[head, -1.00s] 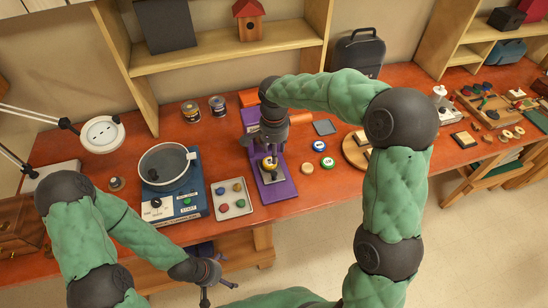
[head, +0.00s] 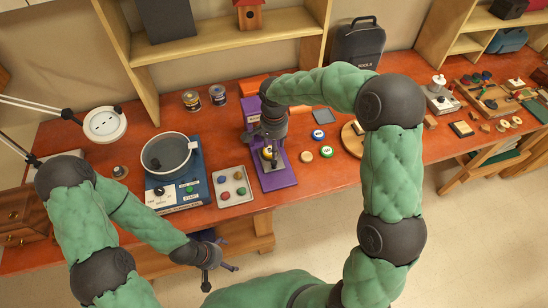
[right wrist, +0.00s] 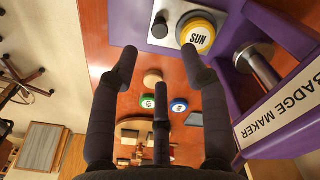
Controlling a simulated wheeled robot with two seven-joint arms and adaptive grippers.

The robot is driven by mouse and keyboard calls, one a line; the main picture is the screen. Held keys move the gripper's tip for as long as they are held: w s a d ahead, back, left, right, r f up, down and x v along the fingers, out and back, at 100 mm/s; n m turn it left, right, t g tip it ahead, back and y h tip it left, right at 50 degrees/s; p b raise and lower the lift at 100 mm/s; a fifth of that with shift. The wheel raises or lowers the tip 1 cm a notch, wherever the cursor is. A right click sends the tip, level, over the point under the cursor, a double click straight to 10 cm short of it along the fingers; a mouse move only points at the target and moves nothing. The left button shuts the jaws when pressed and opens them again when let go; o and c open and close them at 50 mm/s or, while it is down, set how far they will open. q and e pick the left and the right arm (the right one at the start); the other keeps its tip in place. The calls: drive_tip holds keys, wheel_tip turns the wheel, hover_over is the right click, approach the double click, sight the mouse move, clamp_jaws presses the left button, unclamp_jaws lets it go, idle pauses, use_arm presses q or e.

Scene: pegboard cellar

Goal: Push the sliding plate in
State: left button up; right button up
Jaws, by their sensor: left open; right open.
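The purple badge maker (head: 280,180) stands on the red-brown bench, its lettered side also in the right wrist view (right wrist: 285,112). Its pale sliding plate (right wrist: 170,15) carries a yellow badge (right wrist: 198,36) marked SUN and a black knob (right wrist: 160,28). In the head view, the yellow badge (head: 267,153) is partly covered by my right gripper (head: 268,146), which is over the plate. My right gripper is open, with the badge beyond its fingertips in the wrist view; contact is not clear. My left gripper (head: 220,268) is open and empty by the bench's front edge.
A tray of coloured pieces (head: 232,187) and a blue machine with a pot (head: 178,185) stand left of the badge maker. Round badges (head: 327,152) and a wooden disc (head: 353,137) lie to its right. Two cans (head: 192,101) stand behind.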

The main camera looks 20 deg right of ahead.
sight(274, 162)
wheel_tip(274, 162, down, 9)
drive_tip(key=shift+r+b, duration=0.15)
drive_tip(key=shift+b, duration=0.15)
clamp_jaws()
